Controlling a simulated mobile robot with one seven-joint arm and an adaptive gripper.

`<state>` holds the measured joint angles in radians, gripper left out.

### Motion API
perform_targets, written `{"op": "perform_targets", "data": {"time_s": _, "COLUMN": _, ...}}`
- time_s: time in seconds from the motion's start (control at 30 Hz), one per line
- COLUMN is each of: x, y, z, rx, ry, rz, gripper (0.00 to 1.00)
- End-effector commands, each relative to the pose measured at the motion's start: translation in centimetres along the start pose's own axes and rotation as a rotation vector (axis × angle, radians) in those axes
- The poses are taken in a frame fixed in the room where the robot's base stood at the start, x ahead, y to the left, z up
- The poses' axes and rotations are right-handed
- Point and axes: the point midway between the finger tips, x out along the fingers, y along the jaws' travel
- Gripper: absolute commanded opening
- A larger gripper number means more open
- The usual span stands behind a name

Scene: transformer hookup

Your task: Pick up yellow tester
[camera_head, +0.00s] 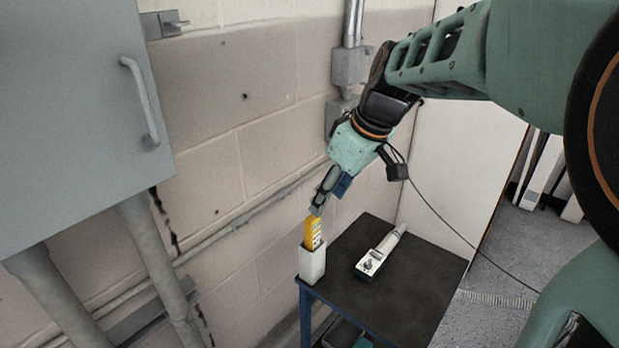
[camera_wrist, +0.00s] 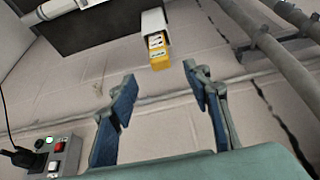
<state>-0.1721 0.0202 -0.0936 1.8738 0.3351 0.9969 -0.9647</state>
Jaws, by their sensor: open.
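The yellow tester (camera_head: 312,231) stands upright in a white holder (camera_head: 312,263) at the left corner of the black-topped table. Only its upper part shows above the holder. In the wrist view the tester (camera_wrist: 158,50) sticks out of the white holder (camera_wrist: 154,21), beyond the fingertips. My gripper (camera_head: 318,208) is close above the tester in the head view, pointing down toward it. In the wrist view my gripper (camera_wrist: 159,72) is open, with its two blue-padded fingers apart and nothing between them.
A white and grey handheld device (camera_head: 378,256) lies on the dark table top (camera_head: 410,285), right of the holder. A grey cabinet (camera_head: 75,110) with a handle hangs at the left. Pipes and a block wall (camera_head: 215,130) stand behind. A button box (camera_wrist: 55,156) shows in the wrist view.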

Motion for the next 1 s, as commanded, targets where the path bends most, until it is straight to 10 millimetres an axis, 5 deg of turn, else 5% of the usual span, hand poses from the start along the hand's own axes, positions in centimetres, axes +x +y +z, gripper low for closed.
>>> {"op": "perform_targets", "data": {"time_s": 0.3, "x": 4.6, "y": -0.4, "z": -0.2, "rx": -0.012, "ry": 0.001, "rz": -0.013, "gripper": 0.45}}
{"op": "perform_targets", "data": {"time_s": 1.0, "x": 10.9, "y": 0.2, "z": -0.7, "rx": -0.011, "ry": 0.002, "rz": -0.009, "gripper": 0.45}}
